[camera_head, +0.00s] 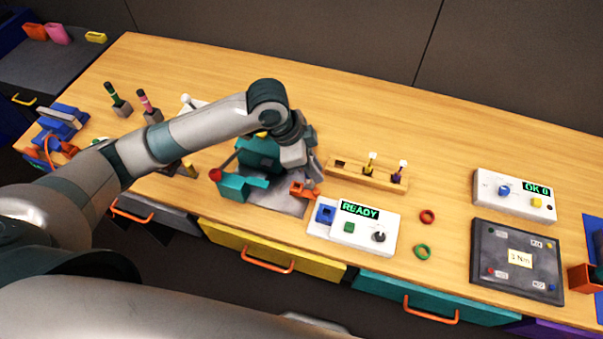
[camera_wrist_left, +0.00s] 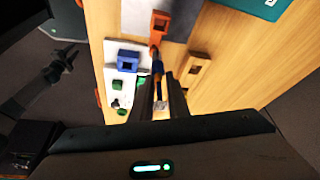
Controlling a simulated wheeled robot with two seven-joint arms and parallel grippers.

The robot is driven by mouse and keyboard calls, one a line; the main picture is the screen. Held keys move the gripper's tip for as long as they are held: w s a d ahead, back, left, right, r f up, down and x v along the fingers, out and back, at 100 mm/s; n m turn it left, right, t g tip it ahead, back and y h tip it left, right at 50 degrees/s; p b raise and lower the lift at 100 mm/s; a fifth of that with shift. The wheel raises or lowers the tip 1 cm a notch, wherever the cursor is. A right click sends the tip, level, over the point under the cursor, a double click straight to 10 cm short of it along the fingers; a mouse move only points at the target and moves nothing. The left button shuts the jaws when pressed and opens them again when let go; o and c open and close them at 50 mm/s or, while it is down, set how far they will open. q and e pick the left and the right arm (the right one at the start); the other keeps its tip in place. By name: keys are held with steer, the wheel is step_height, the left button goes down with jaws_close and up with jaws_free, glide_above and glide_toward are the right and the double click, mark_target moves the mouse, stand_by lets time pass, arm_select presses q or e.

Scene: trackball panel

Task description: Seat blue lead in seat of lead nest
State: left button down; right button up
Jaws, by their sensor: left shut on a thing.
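My left gripper (camera_head: 312,178) points down over the bench, between the teal fixture and the wooden rack. In the left wrist view its fingers (camera_wrist_left: 162,92) are shut on a slim dark piece with a blue part, which looks like the blue lead (camera_wrist_left: 157,68). It is held near an orange block (camera_wrist_left: 158,22) with an opening, also in the head view (camera_head: 303,190). A blue block (camera_head: 325,213) with a square opening sits on the white READY box; it also shows in the wrist view (camera_wrist_left: 128,60). I cannot tell which block is the lead nest. My right gripper is not in view.
The teal fixture (camera_head: 235,186) with a red knob stands left of the gripper. The READY box (camera_head: 360,245) is in front. Rings lie right of it.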

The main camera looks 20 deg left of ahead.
mark_target(302, 186)
arm_select(q)
steer(key=a+f, duration=0.2)
steer(key=a, duration=0.1)
steer(key=shift+a+p, duration=0.1)
steer(key=shift+p, duration=0.2)
step_height(302, 186, down, 3)
steer(key=shift+f+p, duration=0.2)
steer(key=shift+p, duration=0.65)
steer(key=shift+f, duration=0.25)
steer(key=shift+f, duration=0.1)
steer(key=c, duration=1.7)
jaws_free()
